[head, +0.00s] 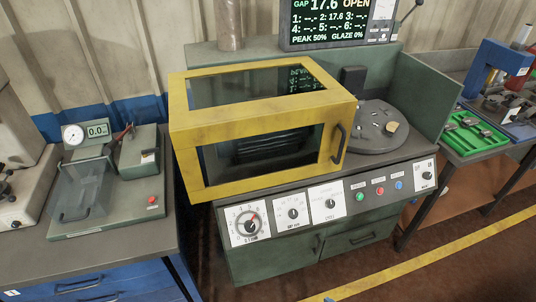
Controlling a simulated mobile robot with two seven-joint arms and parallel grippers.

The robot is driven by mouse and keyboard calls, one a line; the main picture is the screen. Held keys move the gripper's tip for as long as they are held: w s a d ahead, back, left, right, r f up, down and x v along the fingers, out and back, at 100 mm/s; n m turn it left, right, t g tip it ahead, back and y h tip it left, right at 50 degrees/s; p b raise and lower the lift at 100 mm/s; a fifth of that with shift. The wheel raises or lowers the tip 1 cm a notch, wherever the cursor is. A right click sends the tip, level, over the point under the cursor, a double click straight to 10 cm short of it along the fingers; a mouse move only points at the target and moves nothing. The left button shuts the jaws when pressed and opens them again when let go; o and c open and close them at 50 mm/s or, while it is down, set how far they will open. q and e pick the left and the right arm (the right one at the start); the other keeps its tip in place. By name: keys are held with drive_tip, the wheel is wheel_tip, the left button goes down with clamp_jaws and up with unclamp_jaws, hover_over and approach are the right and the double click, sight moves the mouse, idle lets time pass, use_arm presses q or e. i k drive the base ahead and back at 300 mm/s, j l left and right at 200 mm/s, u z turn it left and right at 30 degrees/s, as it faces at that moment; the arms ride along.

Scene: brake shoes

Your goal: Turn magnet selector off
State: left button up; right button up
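The green machine's front panel carries several selector knobs on white plates. The small plate at the far right end of the panel holds a black selector knob (426,175); its lettering is too small to read. I cannot tell for certain which knob is the magnet selector or where each points. Neither of my grippers is in view.
Green, red and blue buttons (379,190) lie between the knobs and the right-end selector. A yellow-framed guard (250,185) with a handle stands above the panel, beside a round table (375,130). A display (338,22) reads GAP 17.6 OPEN. Benches flank the machine.

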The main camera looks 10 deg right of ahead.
sight(427, 175)
drive_tip(key=z, duration=1.15)
drive_tip(key=u, duration=0.2)
drive_tip(key=i+l+u, duration=0.25)
drive_tip(key=l+u, duration=0.3)
drive_tip(key=i+l+u, duration=0.1)
drive_tip(key=l+u, duration=0.15)
drive_tip(key=i+l, duration=0.1)
drive_tip(key=l, duration=0.45)
drive_tip(key=i+l+u, duration=0.1)
drive_tip(key=l, duration=0.45)
drive_tip(key=i+l, duration=0.15)
drive_tip(key=l, duration=0.4)
drive_tip(key=u, duration=0.05)
